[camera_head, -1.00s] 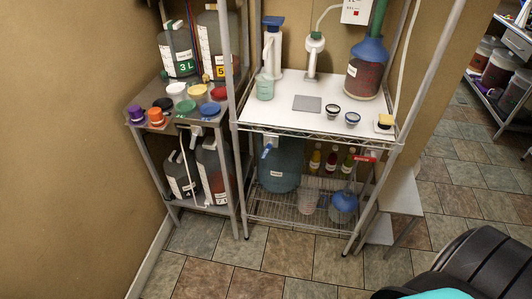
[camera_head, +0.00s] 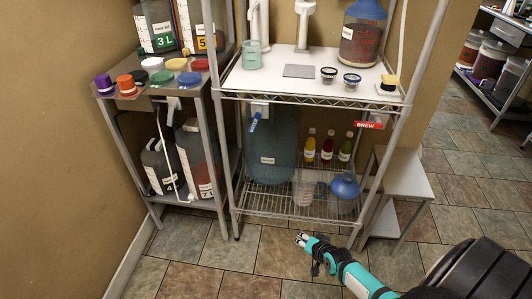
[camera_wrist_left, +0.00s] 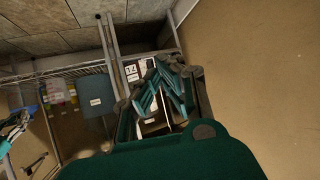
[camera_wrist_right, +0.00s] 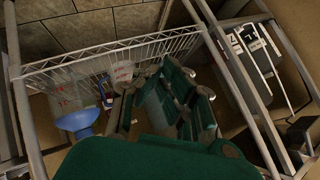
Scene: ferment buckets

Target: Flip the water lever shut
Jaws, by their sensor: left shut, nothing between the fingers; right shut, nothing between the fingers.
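The blue water lever (camera_head: 253,125) slants downward from a white tap fitting (camera_head: 260,109) under the white worktop, in front of a large blue jug (camera_head: 272,155). My right gripper (camera_head: 302,238) is low at the front, below and right of the lever and well apart from it. It is shut and empty; its fingers also show in the right wrist view (camera_wrist_right: 178,98). My left gripper is outside the head view. In the left wrist view my left gripper (camera_wrist_left: 165,88) is shut and empty. I cannot make out the lever clearly in the wrist views.
The wire shelf (camera_head: 270,205) holds bottles (camera_head: 327,146), a clear container (camera_head: 304,188) and a blue-topped vessel (camera_head: 344,188). Rack posts (camera_head: 229,140) flank the tap. A side rack (camera_head: 150,100) with colored lids stands left. The floor in front is clear.

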